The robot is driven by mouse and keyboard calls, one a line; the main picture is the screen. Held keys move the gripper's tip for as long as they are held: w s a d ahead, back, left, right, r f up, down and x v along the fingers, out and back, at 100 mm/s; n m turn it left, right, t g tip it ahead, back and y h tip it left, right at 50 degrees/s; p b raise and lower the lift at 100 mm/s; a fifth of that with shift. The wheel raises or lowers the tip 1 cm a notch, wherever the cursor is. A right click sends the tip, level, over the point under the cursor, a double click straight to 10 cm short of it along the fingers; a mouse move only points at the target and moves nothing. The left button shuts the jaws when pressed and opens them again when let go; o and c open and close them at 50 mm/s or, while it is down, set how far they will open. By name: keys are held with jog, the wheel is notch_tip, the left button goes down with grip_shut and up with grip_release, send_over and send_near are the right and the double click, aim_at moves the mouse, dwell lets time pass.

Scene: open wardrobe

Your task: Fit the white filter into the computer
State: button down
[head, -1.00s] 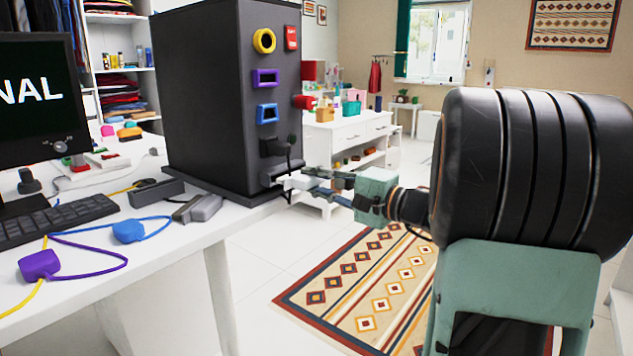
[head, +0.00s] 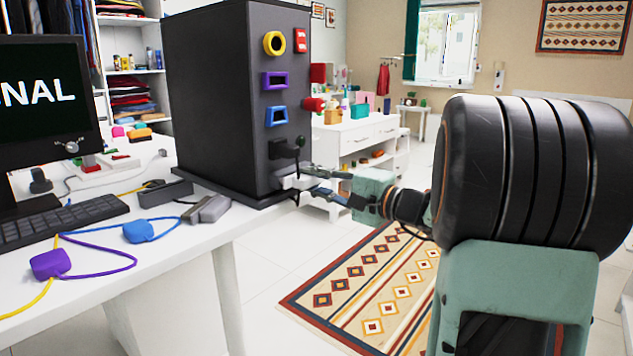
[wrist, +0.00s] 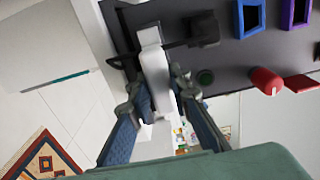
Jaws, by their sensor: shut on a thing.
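The computer is a tall dark tower (head: 215,90) on the white desk, with coloured sockets on its right-hand face. My gripper (head: 318,181) is at the lower part of that face, shut on the white filter (head: 290,183). In the wrist view the filter (wrist: 155,68) is a pale block between the two fingers of my gripper (wrist: 158,95). Its far end meets dark parts low on the tower. I cannot tell how deep it sits in its slot. A black lever-like part (head: 290,144) sticks out just above the filter.
A grey block (head: 208,209), a blue plug (head: 138,231) and a purple plug (head: 50,264) with cables lie on the desk. A keyboard (head: 60,218) and monitor (head: 45,120) stand at left. A patterned rug (head: 370,290) covers floor below my arm.

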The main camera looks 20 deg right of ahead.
jog(key=shift+w+a, duration=0.25)
jog(key=shift+w, duration=0.15)
jog(key=c, duration=1.7)
grip_release()
jog(key=v, duration=1.2)
jog(key=shift+a, duration=0.1)
